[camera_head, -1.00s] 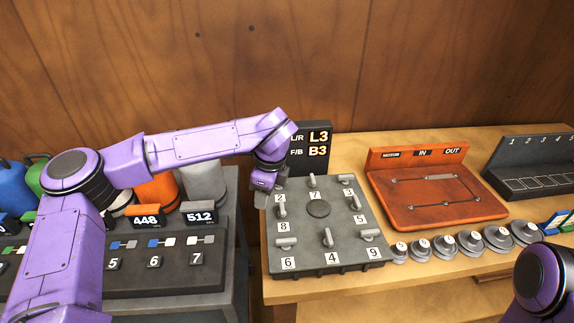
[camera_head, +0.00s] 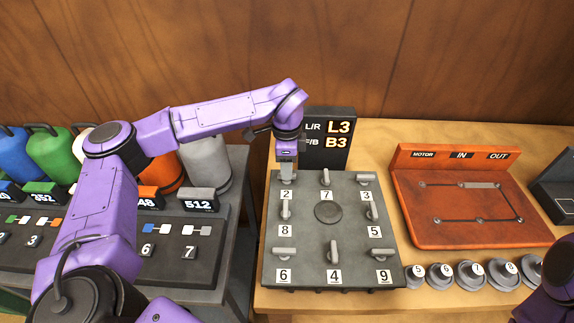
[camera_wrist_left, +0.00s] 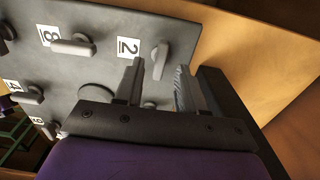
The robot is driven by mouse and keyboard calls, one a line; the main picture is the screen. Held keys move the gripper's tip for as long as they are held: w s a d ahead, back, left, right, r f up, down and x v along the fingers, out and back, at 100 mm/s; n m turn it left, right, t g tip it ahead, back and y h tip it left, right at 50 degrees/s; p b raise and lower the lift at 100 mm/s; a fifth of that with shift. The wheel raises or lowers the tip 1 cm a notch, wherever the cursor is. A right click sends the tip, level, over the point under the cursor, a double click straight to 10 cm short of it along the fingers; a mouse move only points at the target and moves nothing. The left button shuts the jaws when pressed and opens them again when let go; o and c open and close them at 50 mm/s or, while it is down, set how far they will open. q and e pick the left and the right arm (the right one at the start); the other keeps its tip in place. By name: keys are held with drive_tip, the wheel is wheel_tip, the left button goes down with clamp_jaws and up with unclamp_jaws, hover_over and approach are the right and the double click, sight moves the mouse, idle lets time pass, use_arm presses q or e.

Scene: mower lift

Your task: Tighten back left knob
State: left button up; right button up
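The grey knob plate (camera_head: 300,240) lies on the wooden bench, with several lever knobs beside number labels. My left gripper (camera_head: 287,165) points down over its back left corner, at label 2, and hides the back left knob in the head view. In the left wrist view, that pale knob (camera_wrist_left: 160,59) shows beyond the fingertips, in line with the gap between them. My left gripper is open there, its two fingers apart; I cannot tell whether either touches the knob. My right gripper is out of view; only part of my right arm shows at bottom right.
A dark display (camera_head: 331,138) reading L3 and B3 stands close behind the plate. An orange motor board (camera_head: 470,235) is to the right, with several round weights (camera_head: 440,275) in front. Canisters (camera_head: 205,160) and a dark panel (camera_head: 205,270) are at left.

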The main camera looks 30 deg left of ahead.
use_arm(q)
drive_tip(key=shift+w+f, duration=0.15)
drive_tip(key=shift+f, duration=1)
drive_tip(key=shift+s, duration=0.2)
drive_tip(key=shift+w, duration=0.1)
clamp_jaws()
